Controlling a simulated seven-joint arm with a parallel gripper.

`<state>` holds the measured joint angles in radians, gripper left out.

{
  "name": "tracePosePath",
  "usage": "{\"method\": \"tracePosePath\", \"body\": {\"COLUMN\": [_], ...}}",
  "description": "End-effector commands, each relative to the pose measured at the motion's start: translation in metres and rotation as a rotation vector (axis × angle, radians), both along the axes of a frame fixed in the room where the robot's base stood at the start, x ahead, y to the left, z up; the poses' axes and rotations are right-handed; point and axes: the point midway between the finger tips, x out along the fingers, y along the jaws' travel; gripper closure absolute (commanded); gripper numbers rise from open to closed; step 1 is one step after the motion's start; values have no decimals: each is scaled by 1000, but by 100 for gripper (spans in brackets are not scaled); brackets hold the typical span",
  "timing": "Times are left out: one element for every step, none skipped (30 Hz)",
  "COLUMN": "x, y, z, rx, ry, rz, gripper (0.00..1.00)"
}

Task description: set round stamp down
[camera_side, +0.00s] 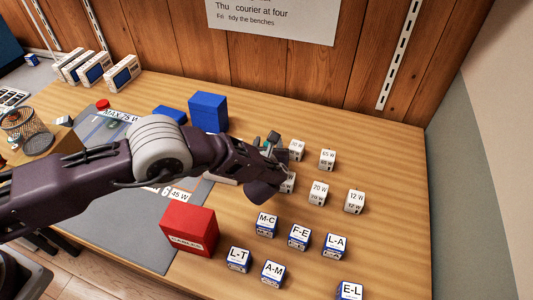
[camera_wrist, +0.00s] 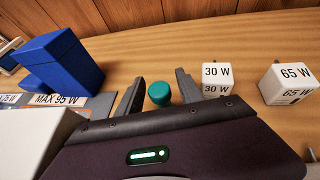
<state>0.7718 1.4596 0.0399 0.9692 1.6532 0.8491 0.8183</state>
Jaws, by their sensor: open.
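The round stamp (camera_wrist: 160,93), with a teal round top, is between my gripper's two fingers (camera_wrist: 159,84) in the wrist view. Gaps show on both sides of it, so the fingers are open and apart from it. Its lower part is hidden behind my gripper's body, so I cannot see its base. In the side view, my gripper (camera_side: 266,143) is low over the wooden table, left of the 30 W cube, with a small green bit of the stamp (camera_side: 274,136) showing at the fingers.
The 30 W cube (camera_wrist: 217,77) is close right of my fingers, with the 65 W cube (camera_wrist: 288,82) beyond. A blue box (camera_side: 208,112) stands behind left. A red box (camera_side: 188,231) and several lettered cubes (camera_side: 300,237) are in front. A grey mat (camera_side: 117,232) lies left.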

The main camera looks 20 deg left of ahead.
Motion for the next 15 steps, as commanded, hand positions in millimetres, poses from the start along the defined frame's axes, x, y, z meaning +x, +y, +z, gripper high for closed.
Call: {"method": "tracePosePath", "body": {"x": [-11,-17,-25,-31,-38,-46,-53,-58,-66,-72,-77,-83,-87,-90,-94], "y": [-5,-6,-8,-10,-12,-13,-14,-16,-18,-19,-20,-22,-22,-23,-24], "z": [4,7,12,15,17,22,25,28,31,34,37,40,41,43,45], "rx": [3,3,4,2,3,2,2,1,1,1,2,1,2,0,0], "ry": [3,2,1,1,3,1,2,1,2,1,1,0,1,1,1], "rz": [-6,-6,-6,-5,-7,-5,-4,-4,-5,-5,-5,-4,-3,-2,-2], "gripper": [56,56,56,56,56,56,56,56,56,56,56,56,56,56,56]}}
